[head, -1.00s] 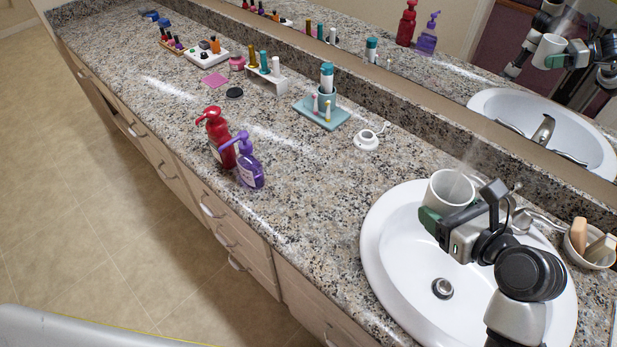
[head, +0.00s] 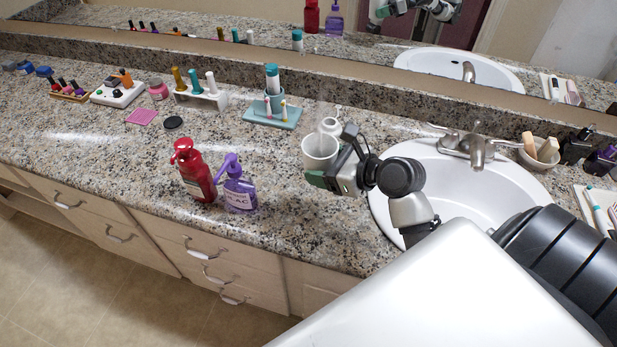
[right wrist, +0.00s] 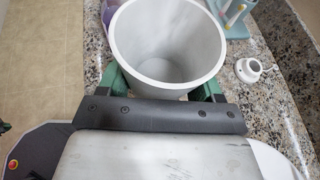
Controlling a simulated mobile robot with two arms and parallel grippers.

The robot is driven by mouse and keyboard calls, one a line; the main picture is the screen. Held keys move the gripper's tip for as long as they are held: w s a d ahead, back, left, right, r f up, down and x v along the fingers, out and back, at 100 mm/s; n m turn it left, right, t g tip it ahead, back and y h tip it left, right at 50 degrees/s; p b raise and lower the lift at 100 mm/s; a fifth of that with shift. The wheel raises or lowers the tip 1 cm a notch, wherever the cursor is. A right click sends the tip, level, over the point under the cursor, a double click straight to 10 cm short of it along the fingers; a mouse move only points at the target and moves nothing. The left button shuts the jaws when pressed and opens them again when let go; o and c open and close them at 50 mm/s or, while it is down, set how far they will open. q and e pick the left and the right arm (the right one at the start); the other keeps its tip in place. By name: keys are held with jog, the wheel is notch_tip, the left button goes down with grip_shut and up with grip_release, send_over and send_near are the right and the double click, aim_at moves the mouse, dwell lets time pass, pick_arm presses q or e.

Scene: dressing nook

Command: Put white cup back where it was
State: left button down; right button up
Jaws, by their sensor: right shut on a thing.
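The white cup (head: 320,152) is in my right gripper (head: 318,178). In the head view it is upright, left of the sink, in front of a small white round holder (head: 329,124) and partly covering it. I cannot tell how high the cup is above the counter. In the right wrist view the cup (right wrist: 165,50) shows open and empty, with the green fingers of my right gripper (right wrist: 163,85) shut on its two sides. The white holder (right wrist: 250,70) is apart from it, to the right. My left gripper is not in view.
The purple pump bottle (head: 238,188) and red pump bottle (head: 193,172) stand left of the cup near the counter's front edge. A teal tray (head: 256,116) with a tumbler is behind left. The sink (head: 470,185) is right. Granite between the bottles and cup is clear.

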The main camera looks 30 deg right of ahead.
jog(key=d+f+m+h+b, duration=0.1)
jog(key=d, duration=1.2)
jog(key=shift+m+t, duration=0.3)
jog(key=shift+t, duration=0.1)
jog(key=w+a+f, duration=0.2)
jog(key=w+a+f+b, duration=0.1)
jog(key=w+a+f, duration=0.1)
jog(key=w+a, duration=0.1)
jog(key=w+a+f, duration=0.2)
jog(key=w+f, duration=0.1)
jog(key=shift+w+a, duration=0.15)
jog(key=shift+a, duration=0.25)
jog(key=shift+a+f, duration=0.1)
jog(key=shift+f, duration=0.05)
notch_tip(320, 180, down, 3)
jog(key=shift+f+b, duration=0.15)
jog(key=shift+b, duration=0.55)
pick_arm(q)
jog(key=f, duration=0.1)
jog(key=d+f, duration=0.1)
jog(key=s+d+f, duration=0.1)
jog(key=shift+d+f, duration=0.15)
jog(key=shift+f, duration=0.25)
pick_arm(e)
jog(key=shift+f, duration=0.25)
jog(key=o, duration=0.9)
jog(key=shift+f, duration=0.1)
